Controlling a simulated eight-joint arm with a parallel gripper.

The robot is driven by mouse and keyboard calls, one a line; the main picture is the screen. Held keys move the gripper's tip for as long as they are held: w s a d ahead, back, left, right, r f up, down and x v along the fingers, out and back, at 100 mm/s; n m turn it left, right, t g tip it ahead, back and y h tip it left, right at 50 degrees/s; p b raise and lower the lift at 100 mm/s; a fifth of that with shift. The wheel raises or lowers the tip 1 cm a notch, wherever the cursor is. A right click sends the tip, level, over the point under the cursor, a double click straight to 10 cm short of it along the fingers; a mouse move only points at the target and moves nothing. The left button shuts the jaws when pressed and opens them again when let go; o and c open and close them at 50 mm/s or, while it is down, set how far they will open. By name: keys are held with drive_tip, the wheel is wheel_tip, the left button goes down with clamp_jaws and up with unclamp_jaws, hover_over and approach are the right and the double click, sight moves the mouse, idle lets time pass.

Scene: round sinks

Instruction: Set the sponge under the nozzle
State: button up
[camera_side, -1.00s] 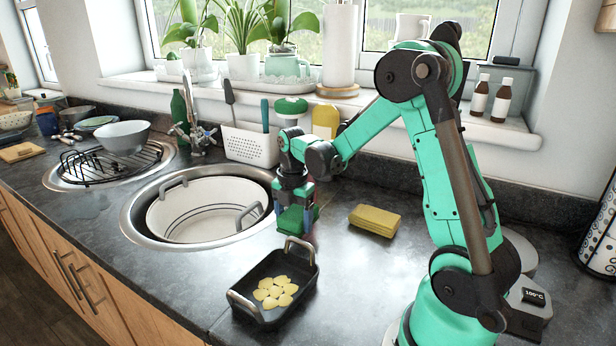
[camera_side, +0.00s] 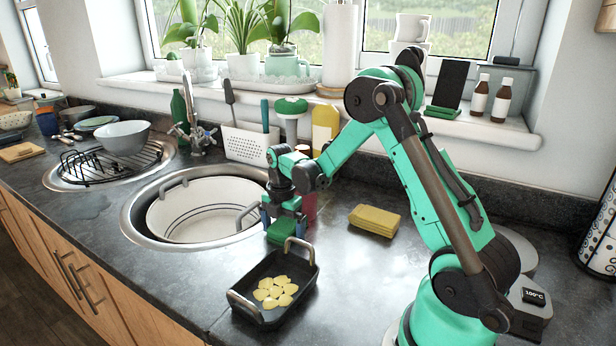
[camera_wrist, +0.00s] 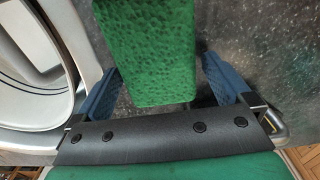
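The green sponge (camera_side: 282,231) hangs just below my gripper (camera_side: 281,212), near the right rim of the sink and behind the black tray. A chrome tap (camera_side: 196,132) stands behind the sink. A red object (camera_side: 309,206) stands close right of my gripper, partly hidden.
The round sink (camera_side: 130,218) holds a white basin (camera_side: 165,215). A black tray (camera_side: 298,297) with yellow pieces stands in front of the sponge. Yellow sponges (camera_side: 374,220) lie at right. A white caddy (camera_side: 248,146) stands behind. Counter between tray and yellow sponges is clear.

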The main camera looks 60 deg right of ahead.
sight(283, 226)
drive_tip(key=shift+r, duration=0.1)
wheel_tip(283, 226, up, 12)
drive_tip(key=s+a+m+t, duration=0.3)
drive_tip(key=s+a+m, duration=0.1)
drive_tip(key=a+m, duration=0.3)
drive_tip(key=s+a+r+m+t, duration=0.1)
drive_tip(key=s+a+m+t, duration=0.2)
drive_tip(key=a+m, duration=0.5)
drive_tip(key=m+t, duration=0.1)
drive_tip(key=m, duration=0.2)
drive_tip(key=shift+s, duration=0.4)
